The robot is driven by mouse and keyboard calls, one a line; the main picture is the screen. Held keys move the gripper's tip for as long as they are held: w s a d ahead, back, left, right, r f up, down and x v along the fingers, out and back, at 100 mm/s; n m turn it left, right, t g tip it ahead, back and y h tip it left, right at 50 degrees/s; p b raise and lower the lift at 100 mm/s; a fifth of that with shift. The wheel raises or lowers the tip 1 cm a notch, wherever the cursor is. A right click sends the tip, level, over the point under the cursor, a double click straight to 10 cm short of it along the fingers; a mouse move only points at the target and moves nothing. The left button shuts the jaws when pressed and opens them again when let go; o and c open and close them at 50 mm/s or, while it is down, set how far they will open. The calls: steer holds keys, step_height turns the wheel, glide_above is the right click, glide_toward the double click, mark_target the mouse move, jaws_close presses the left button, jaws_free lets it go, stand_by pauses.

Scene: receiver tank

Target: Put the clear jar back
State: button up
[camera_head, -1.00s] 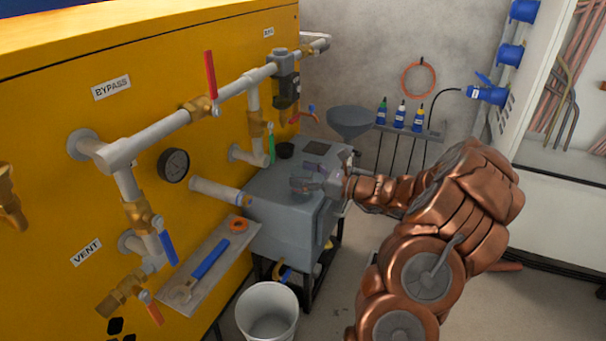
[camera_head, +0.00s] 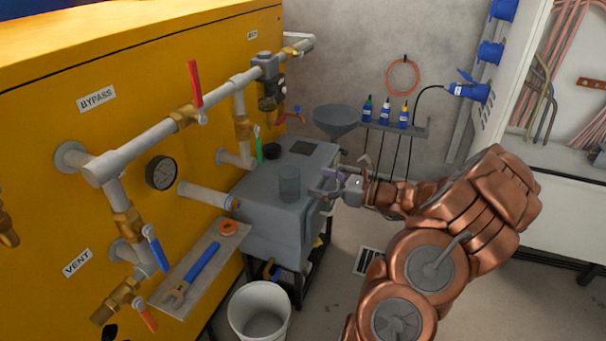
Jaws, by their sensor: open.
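The clear jar (camera_head: 290,184) stands upright on top of the grey tank box (camera_head: 262,215), near its right front part. My gripper (camera_head: 322,184) is open and empty, just to the right of the jar at the box's right edge. A gap seems to show between the fingers and the jar. A filter-like fitting (camera_head: 267,88) hangs from the pipe above and behind the box.
A dark round cap or cup (camera_head: 271,151) and a grey funnel (camera_head: 337,121) are behind the jar. A shelf (camera_head: 186,285) with a wrench (camera_head: 192,274) and an orange ring (camera_head: 229,227) is at front left. A white bucket (camera_head: 259,312) stands on the floor.

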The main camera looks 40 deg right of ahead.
steer(key=shift+v, duration=1.65)
steer(key=shift+p, duration=0.3)
